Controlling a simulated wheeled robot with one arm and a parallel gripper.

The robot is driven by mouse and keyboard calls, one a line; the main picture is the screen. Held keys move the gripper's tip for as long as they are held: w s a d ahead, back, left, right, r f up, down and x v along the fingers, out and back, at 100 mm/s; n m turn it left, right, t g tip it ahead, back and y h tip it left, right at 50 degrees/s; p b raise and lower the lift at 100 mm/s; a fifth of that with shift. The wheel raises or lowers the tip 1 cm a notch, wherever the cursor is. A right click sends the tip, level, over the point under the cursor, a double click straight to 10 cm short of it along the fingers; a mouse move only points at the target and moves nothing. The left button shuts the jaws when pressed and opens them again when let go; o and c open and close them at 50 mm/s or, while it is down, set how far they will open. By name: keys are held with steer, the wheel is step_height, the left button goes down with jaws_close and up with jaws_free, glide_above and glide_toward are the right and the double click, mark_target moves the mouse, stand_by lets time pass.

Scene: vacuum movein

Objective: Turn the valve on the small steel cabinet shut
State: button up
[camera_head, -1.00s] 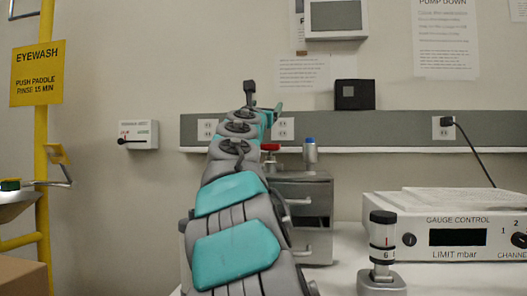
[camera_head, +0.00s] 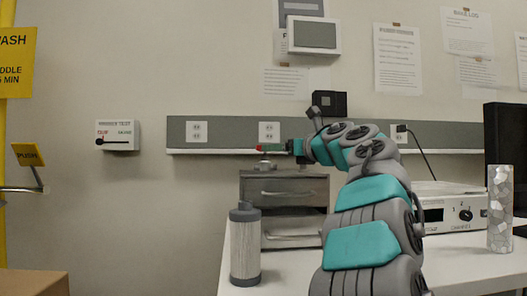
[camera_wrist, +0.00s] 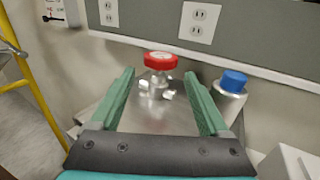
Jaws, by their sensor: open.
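The small steel cabinet (camera_head: 284,187) stands on the white bench against the wall. Its valve has a red handle (camera_wrist: 160,61) on a metal stem (camera_wrist: 155,86), upright on the cabinet top (camera_wrist: 165,120) in the wrist view. My gripper (camera_wrist: 159,75) is open, its two green fingers spread to either side of the valve. The red handle shows just past the fingertips, apart from both. In the head view, my gripper (camera_head: 280,149) is at the cabinet top and partly covers the valve.
A blue-capped cylinder (camera_wrist: 230,92) stands close beside the right finger. A grey canister (camera_head: 245,245) stands on the bench (camera_head: 290,275) in front of the cabinet. The gauge control box (camera_head: 445,213) and a patterned cylinder (camera_head: 500,215) are at right. The wall behind has outlets (camera_wrist: 200,22).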

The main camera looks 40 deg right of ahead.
steer(key=w, duration=0.2)
steer(key=w+p, duration=0.1)
steer(key=w, duration=0.1)
steer(key=w+p, duration=0.1)
steer(key=w, duration=0.1)
steer(key=shift+w+d+r, duration=0.1)
steer(key=shift+d, duration=0.15)
steer(key=shift+w+p, duration=0.35)
steer(key=shift+w, duration=0.4)
steer(key=c, duration=1.1)
steer(key=shift+m+h, duration=0.3)
steer(key=shift+h, duration=0.2)
